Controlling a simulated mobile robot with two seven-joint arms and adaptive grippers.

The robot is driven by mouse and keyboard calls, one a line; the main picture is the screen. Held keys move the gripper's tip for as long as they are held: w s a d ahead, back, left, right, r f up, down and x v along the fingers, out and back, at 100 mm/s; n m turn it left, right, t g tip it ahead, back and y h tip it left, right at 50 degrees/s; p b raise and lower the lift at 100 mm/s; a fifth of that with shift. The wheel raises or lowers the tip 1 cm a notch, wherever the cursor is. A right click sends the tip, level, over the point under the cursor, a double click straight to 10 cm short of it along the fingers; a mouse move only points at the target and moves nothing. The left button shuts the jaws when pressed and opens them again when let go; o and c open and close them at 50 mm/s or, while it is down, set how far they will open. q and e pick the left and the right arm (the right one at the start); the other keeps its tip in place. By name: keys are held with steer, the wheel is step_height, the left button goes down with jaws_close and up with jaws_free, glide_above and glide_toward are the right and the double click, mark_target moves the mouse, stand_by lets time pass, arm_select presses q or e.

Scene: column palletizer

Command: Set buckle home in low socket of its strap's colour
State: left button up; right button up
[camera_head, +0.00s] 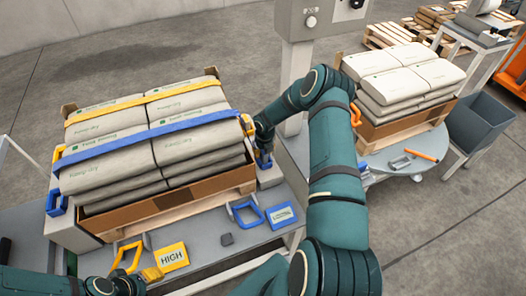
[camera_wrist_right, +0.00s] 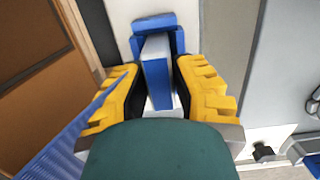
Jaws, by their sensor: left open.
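The blue strap (camera_head: 160,140) runs across the stacked bags. Its lower end shows in the right wrist view (camera_wrist_right: 50,150). My right gripper (camera_head: 264,160) is low at the right end of the load, and its yellow fingers (camera_wrist_right: 158,98) are shut around the blue buckle (camera_wrist_right: 156,72). A blue U-shaped piece (camera_wrist_right: 155,22), which looks like the low socket, is just past the buckle's far end. I cannot tell how deep the buckle sits in it.
A yellow strap (camera_head: 150,102) crosses the load higher up, with a yellow fitting (camera_head: 247,124) above my right gripper. In front are a yellow handle (camera_head: 127,257), a yellow HIGH sign (camera_head: 173,256), a blue handle (camera_head: 247,215) and a blue sign (camera_head: 282,215). A second bag stack (camera_head: 400,72) stands right.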

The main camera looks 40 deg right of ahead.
steer(key=shift+o, duration=0.8)
steer(key=shift+r, duration=0.15)
step_height(320, 180, up, 12)
steer(key=s+p, duration=0.1)
steer(key=p, duration=0.2)
steer(key=shift+s+a, duration=0.2)
steer(key=shift+a, duration=0.05)
steer(key=shift+s, duration=0.1)
